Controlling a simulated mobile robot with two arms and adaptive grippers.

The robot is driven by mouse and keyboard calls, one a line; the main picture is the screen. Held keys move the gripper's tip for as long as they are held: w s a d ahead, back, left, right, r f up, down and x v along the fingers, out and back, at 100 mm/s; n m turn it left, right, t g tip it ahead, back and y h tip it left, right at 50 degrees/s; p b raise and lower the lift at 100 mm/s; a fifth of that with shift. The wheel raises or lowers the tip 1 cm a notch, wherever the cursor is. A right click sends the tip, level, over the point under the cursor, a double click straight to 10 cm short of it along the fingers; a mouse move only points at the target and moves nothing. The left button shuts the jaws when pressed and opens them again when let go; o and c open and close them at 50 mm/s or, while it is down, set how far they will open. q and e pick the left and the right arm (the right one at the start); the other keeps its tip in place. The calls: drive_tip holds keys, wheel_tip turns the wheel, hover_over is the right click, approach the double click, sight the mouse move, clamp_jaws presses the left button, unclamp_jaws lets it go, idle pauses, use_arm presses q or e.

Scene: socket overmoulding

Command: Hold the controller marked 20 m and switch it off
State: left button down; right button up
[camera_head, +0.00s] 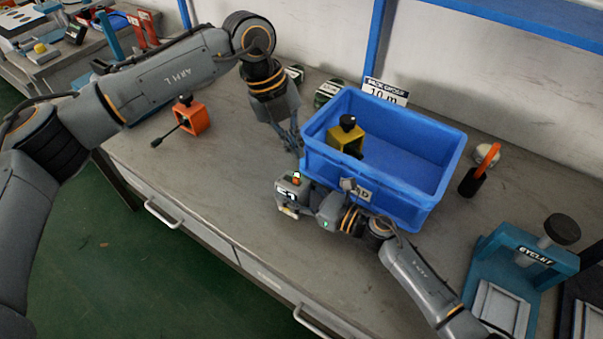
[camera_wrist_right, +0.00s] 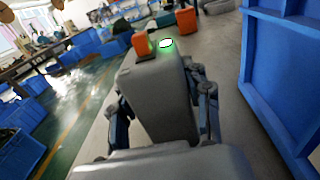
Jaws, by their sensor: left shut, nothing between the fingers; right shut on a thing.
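A grey box-shaped controller (camera_head: 290,194) is held in front of the blue bin's left corner. It has an orange switch (camera_wrist_right: 141,44) and a green-lit spot (camera_wrist_right: 166,43) on top. Its marking is too small to read. My right gripper (camera_wrist_right: 160,108) is shut on it, with one finger along each side; in the head view the gripper (camera_head: 314,202) comes from the right. My left gripper (camera_head: 297,150) points down, shut and empty, above and behind the controller beside the bin. Its fingertips are partly hard to make out. Two other dark green-and-grey devices (camera_head: 328,91) (camera_head: 294,74) stand behind.
The blue bin (camera_head: 440,185) holds a yellow block with a black knob (camera_head: 346,138). A sign reading 10 m (camera_head: 385,92) stands behind it. An orange clamp-like part (camera_head: 190,117) lies left, a teal fixture (camera_head: 520,262) stands right. The bench's left front is clear.

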sight(294, 179)
use_arm(q)
drive_tip(key=n, duration=0.3)
drive_tip(key=d+n, duration=0.1)
drive_tip(key=n, duration=0.1)
drive_tip(key=d+n+g, duration=0.1)
drive_tip(key=n, duration=0.2)
drive_tip(key=shift+s+r+n, duration=0.2)
drive_tip(key=shift+n, duration=0.1)
drive_tip(key=shift+f, duration=0.1)
wheel_tip(294, 179, down, 9)
drive_tip(key=shift+f, duration=0.2)
drive_tip(key=shift+w+a, duration=0.2)
drive_tip(key=shift+a, duration=0.1)
drive_tip(key=shift+a, duration=0.1)
drive_tip(key=shift+w+a, duration=0.45)
drive_tip(key=shift+a, duration=0.15)
drive_tip(key=shift+w+a, duration=0.4)
drive_tip(key=shift+a, duration=0.2)
drive_tip(key=shift+d, duration=0.1)
